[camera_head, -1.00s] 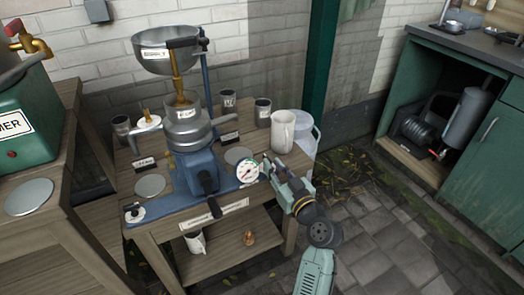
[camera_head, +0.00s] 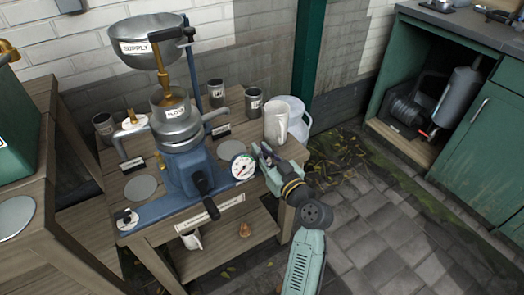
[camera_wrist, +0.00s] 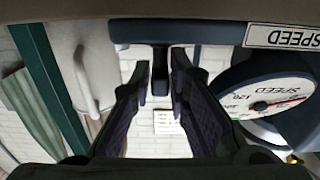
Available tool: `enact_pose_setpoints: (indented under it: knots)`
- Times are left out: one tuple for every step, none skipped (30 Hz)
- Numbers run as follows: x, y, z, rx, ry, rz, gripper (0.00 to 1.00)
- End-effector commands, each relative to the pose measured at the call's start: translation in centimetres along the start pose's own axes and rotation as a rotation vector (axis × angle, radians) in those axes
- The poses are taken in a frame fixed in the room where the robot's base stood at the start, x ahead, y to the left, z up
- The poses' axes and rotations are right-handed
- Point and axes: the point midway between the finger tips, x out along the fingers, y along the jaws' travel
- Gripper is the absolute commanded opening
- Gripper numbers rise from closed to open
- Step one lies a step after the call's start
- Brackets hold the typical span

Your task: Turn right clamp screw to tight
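The right clamp screw is hidden behind my gripper and the gauge in the head view. In the wrist view a dark T-shaped handle (camera_wrist: 160,62), apparently this screw, has its stem between my fingertips. My gripper (camera_head: 262,156) is at the right end of the machine's blue base (camera_head: 150,208). In the wrist view my gripper (camera_wrist: 159,78) is open, with a finger on each side of the stem. Small gaps seem to show; contact is unclear. The left clamp screw (camera_head: 127,217) is a dark knob on a pale plate at the base's left end.
The speed gauge (camera_head: 242,167) is close beside my gripper; it also shows in the wrist view (camera_wrist: 265,100). A white pitcher (camera_head: 276,123) stands just behind my gripper. The black crank (camera_head: 204,192) projects from the machine's front. Open paving (camera_head: 385,255) lies to the right.

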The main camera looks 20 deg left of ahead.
Motion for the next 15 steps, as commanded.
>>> enact_pose_setpoints:
  knots:
    - [0.00, 0.00, 0.00, 0.000, 0.000, 0.000, 0.10]
    - [0.00, 0.00, 0.00, 0.000, 0.000, 0.000, 0.09]
    - [0.00, 0.00, 0.00, 0.000, 0.000, 0.000, 0.06]
    - [0.01, 0.00, 0.00, 0.000, 0.000, 0.000, 0.04]
    - [0.01, 0.00, 0.00, 0.000, 0.000, 0.000, 0.02]
    - [0.01, 0.00, 0.00, 0.000, 0.000, 0.000, 0.00]
    - [0.01, 0.00, 0.00, 0.000, 0.000, 0.000, 0.00]
    - [0.01, 0.00, 0.00, 0.000, 0.000, 0.000, 0.00]
    - [0.01, 0.00, 0.00, 0.000, 0.000, 0.000, 0.00]
    - [0.01, 0.00, 0.00, 0.000, 0.000, 0.000, 0.00]
    - [0.01, 0.00, 0.00, 0.000, 0.000, 0.000, 0.00]
    - [0.01, 0.00, 0.00, 0.000, 0.000, 0.000, 0.00]
    - [0.01, 0.00, 0.00, 0.000, 0.000, 0.000, 0.00]
    - [0.02, 0.00, 0.00, 0.000, 0.000, 0.000, 0.00]
    - [0.02, -0.01, 0.00, 0.000, 0.000, 0.001, 0.00]
